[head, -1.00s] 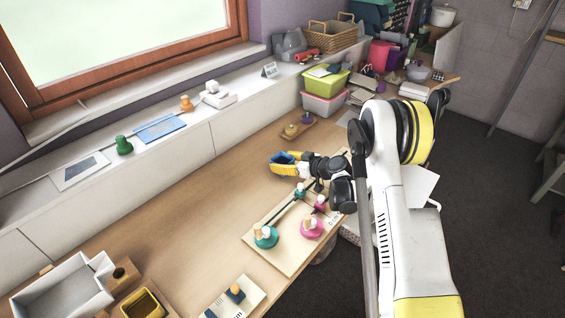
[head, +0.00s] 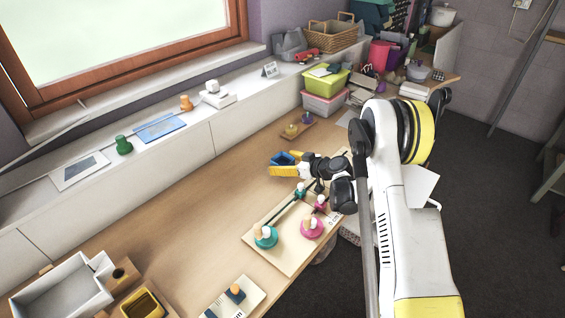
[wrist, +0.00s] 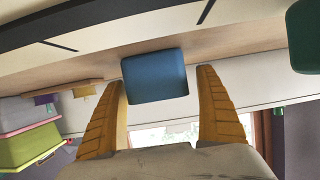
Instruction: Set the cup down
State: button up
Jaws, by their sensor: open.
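The blue cup (wrist: 155,77) is between the two yellow fingers of my gripper (wrist: 161,80) in the wrist view. The fingers are apart, with a clear gap on the cup's right side and a narrow one on its left. In the head view my gripper (head: 284,164) is low over the wooden table, beyond the peg board, with the blue cup (head: 284,158) at its fingers. The cup looks to be standing on the table, but its base is hidden by the fingers.
A pale board (head: 279,247) with teal and pink knobs lies near my arm. A small tray (head: 298,129) with knobs lies farther back. A grey bin (head: 57,291) and a yellow-rimmed box (head: 143,302) stand at lower left. The table (head: 185,215) is clear to the left.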

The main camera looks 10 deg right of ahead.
jog(key=p+v, duration=0.3)
jog(key=v, duration=0.8)
jog(key=shift+s+d+r, duration=0.1)
jog(key=shift+d+r, duration=0.15)
jog(key=s+a+r+m+g+h, duration=0.2)
jog(key=s+a+r, duration=0.3)
jog(key=r, duration=0.4)
jog(key=s+a+r+m+g+h, duration=0.1)
jog(key=s+a+r+m+h, duration=0.1)
jog(key=s+r, duration=0.65)
jog(key=s+r+m+h, duration=0.1)
jog(key=s+r+h, duration=0.1)
jog(key=s, duration=0.8)
jog(key=s+r+m+h, duration=0.1)
jog(key=s+r+m, duration=0.1)
jog(key=s, duration=0.7)
jog(key=shift+s+d+g+h+p, duration=0.3)
jog(key=shift+s+d+h, duration=0.05)
jog(key=shift+h, duration=0.05)
